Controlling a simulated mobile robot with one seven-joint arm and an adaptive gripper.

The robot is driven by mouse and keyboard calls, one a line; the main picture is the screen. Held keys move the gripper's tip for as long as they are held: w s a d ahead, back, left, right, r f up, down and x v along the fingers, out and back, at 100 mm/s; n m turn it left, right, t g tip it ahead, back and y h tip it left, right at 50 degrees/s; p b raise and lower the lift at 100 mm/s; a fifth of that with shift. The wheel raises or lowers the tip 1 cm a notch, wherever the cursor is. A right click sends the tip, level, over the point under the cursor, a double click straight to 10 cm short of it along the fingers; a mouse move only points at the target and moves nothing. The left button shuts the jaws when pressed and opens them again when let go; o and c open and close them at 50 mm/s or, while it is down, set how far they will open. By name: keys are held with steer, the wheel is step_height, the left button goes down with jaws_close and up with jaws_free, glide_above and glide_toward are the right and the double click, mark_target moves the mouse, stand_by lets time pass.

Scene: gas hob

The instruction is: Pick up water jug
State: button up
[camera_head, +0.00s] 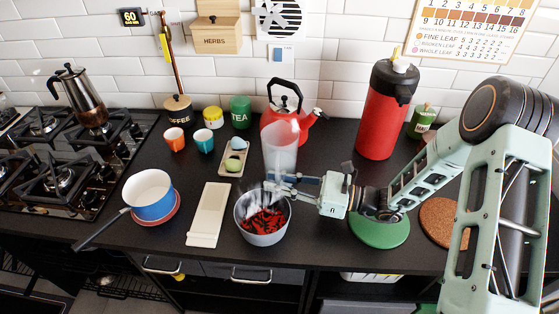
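A tall clear, slightly frosted vessel (281,148), which looks like the water jug, stands upright in front of the red kettle. My gripper (280,186) reaches in from the right at the vessel's lower end, just above a grey bowl (264,238). The fingers are small and overlap the vessel's base and the bowl's far rim. I cannot tell whether they touch the vessel or how far apart they are. The bowl holds red pieces and some clear, shiny shapes that are hard to make out.
A red kettle (304,128) stands close behind the vessel. A red flask (379,120) stands behind my arm. A blue pan (151,204) and a long pale tray (209,214) lie left of the bowl. A green mat (379,233) lies under my arm.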

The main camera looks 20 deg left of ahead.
jaws_close()
steer(key=shift+r, duration=0.2)
stand_by(0.5)
